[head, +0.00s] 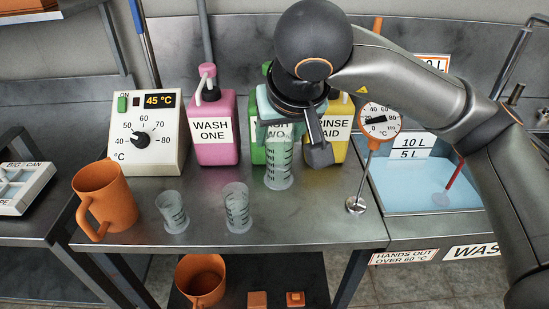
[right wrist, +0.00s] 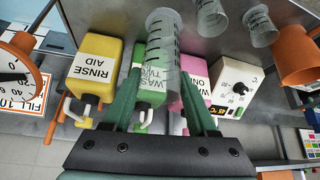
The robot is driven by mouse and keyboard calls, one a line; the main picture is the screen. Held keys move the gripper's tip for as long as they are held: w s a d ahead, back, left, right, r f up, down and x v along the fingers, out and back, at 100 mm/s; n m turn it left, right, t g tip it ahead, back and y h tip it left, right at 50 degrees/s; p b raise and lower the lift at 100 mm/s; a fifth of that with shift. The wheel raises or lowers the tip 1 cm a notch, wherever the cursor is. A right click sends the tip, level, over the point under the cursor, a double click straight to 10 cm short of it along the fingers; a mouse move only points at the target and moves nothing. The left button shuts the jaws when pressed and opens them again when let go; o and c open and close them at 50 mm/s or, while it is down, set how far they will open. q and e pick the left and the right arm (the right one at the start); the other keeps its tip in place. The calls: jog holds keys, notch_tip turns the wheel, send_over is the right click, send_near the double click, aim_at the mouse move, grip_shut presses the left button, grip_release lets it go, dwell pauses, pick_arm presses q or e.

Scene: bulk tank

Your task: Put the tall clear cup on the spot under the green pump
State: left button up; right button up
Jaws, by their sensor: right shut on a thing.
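The tall clear cup (head: 279,168) is a ribbed, see-through measure with dark marks. My right gripper (head: 280,128) is shut on its upper part, and the cup hangs upright below the jaws. It stands in front of the green pump bottle (head: 258,142), mostly hidden by my gripper and arm. In the right wrist view the cup (right wrist: 162,45) shows between the two green fingers (right wrist: 160,92), with the green bottle (right wrist: 153,60) behind it. I cannot tell whether the cup's base touches the steel table (head: 318,205). No spot is visible under the pump. My left gripper is out of view.
The pink WASH ONE bottle (head: 214,130) and yellow RINSE AID bottle (head: 333,135) flank the green one. Two shorter clear cups (head: 237,207) (head: 172,211) and an orange jug (head: 105,197) stand at left. A dial thermometer (head: 379,120) and water tank (head: 425,190) are at right.

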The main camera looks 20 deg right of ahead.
jog(key=w+d+r+x, duration=0.1)
jog(key=x, duration=1.3)
jog(key=shift+w, duration=0.35)
jog(key=shift+f, duration=0.1)
jog(key=shift+f, duration=0.2)
jog(key=o, duration=1.3)
